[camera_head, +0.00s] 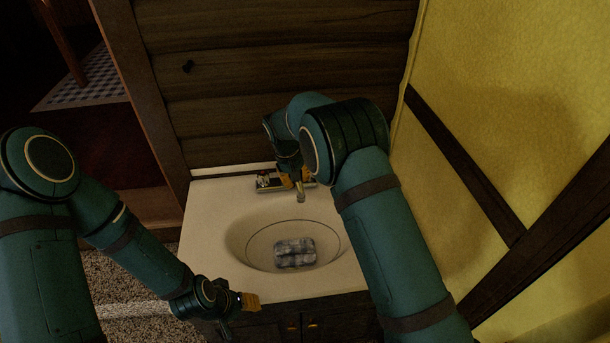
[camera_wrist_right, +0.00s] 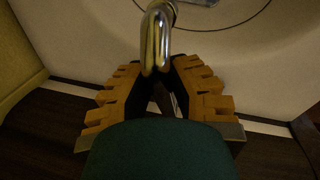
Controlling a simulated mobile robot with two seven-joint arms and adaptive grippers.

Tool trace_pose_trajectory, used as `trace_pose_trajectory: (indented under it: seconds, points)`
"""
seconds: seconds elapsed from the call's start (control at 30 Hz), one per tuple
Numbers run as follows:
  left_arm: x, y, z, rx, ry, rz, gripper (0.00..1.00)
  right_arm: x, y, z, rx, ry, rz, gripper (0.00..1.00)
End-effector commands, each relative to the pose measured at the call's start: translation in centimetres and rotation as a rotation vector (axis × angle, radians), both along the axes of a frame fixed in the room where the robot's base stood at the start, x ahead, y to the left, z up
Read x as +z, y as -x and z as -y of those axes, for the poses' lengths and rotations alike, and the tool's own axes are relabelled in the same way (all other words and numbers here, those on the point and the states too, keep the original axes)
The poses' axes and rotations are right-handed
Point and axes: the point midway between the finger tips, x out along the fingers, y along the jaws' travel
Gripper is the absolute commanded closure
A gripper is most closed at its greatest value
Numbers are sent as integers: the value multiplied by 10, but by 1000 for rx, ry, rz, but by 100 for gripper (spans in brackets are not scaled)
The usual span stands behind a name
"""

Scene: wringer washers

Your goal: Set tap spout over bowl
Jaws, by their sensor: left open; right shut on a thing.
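The tap spout (camera_head: 300,194) is metallic and points toward the front, over the back edge of the sink bowl (camera_head: 236,238). In the right wrist view the shiny spout (camera_wrist_right: 157,40) runs up from between the orange fingers. My right gripper (camera_head: 296,180) is at the tap behind the bowl, its fingers closed around the spout's base; my arm hides part of it. In the right wrist view the right gripper (camera_wrist_right: 162,90) has a finger on each side of the spout. My left gripper (camera_head: 245,302) is open and empty at the counter's front left edge.
A grey patterned block-like object (camera_head: 295,252) lies in the bowl. The pale counter (camera_head: 207,210) is clear on the left. A wooden wall (camera_head: 270,90) stands close behind the tap, and a yellow wall (camera_head: 510,100) is on the right. Dark cabinet doors (camera_head: 345,322) are below.

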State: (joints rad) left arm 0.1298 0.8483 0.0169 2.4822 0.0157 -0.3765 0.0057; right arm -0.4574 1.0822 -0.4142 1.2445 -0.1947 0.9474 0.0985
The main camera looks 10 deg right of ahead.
Motion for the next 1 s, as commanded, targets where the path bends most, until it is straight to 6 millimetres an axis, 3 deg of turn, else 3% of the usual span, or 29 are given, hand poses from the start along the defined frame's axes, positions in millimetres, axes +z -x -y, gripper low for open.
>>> trace_pose_trajectory:
  seconds: [0.33,0.9,0.93,1.0]
  points:
    - [1,0,0,0,0,0,53,3,-1,-20,-151,-3,10,100]
    - [1,0,0,0,0,0,53,3,-1,-22,-182,-2,11,100]
    - [1,0,0,0,0,0,53,3,-1,-22,-182,-2,11,77]
    - [1,0,0,0,0,0,53,3,-1,-22,-182,-2,11,52]
